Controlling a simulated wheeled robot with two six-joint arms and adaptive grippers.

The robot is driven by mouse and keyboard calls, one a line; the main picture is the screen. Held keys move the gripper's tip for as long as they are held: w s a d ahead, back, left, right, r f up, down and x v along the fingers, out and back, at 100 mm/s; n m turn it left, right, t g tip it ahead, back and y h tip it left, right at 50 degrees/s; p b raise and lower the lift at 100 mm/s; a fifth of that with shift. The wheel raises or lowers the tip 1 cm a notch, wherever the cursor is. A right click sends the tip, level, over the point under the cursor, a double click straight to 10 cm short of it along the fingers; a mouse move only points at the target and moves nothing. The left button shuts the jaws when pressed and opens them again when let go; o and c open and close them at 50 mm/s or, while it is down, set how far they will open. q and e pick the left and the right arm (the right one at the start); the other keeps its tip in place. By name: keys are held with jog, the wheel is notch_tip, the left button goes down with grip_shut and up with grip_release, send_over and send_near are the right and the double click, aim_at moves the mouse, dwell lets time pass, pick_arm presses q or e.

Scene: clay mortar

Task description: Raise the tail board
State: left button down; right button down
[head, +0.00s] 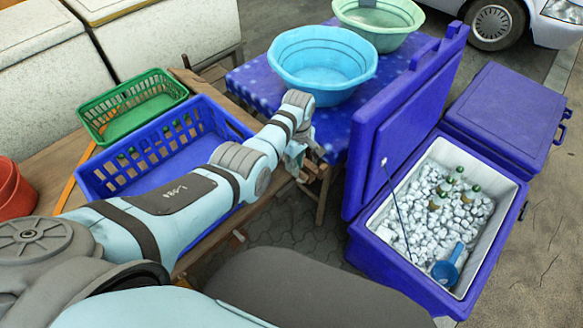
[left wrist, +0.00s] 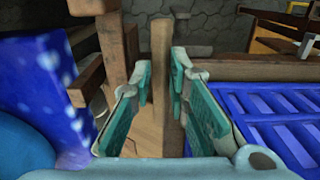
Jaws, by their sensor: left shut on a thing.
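My left gripper (head: 300,150) is at the gap between the wooden cart bed and the cloth-covered table. In the left wrist view its two teal-padded fingers (left wrist: 163,105) stand either side of a narrow upright piece of wood (left wrist: 160,55), and it is shut on this wood. I take this wood to be part of the tail board, but its full outline is hidden by my arm and fingers. A paler wooden surface shows low between the fingers. In the head view my forearm hides most of the cart's end. My right gripper is not in view.
A blue crate (head: 88,183) and a green basket (head: 84,112) sit on the cart. A blue basin (head: 320,62) and a green basin (head: 375,15) stand on the spotted tablecloth (head: 255,85). An open blue cooler (head: 400,280) of ice and bottles stands right, its lid raised.

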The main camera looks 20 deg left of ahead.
pick_arm(q)
jog(key=shift+w+d+r, duration=0.2)
jog(key=shift+w+d, duration=0.2)
jog(key=c, duration=1.8)
grip_release()
jog(key=shift+o, duration=1)
jog(key=shift+w+d+f, duration=0.1)
jog(key=shift+w+f, duration=0.15)
notch_tip(320, 180, up, 12)
jog(key=shift+a, duration=0.2)
jog(key=shift+f, duration=0.15)
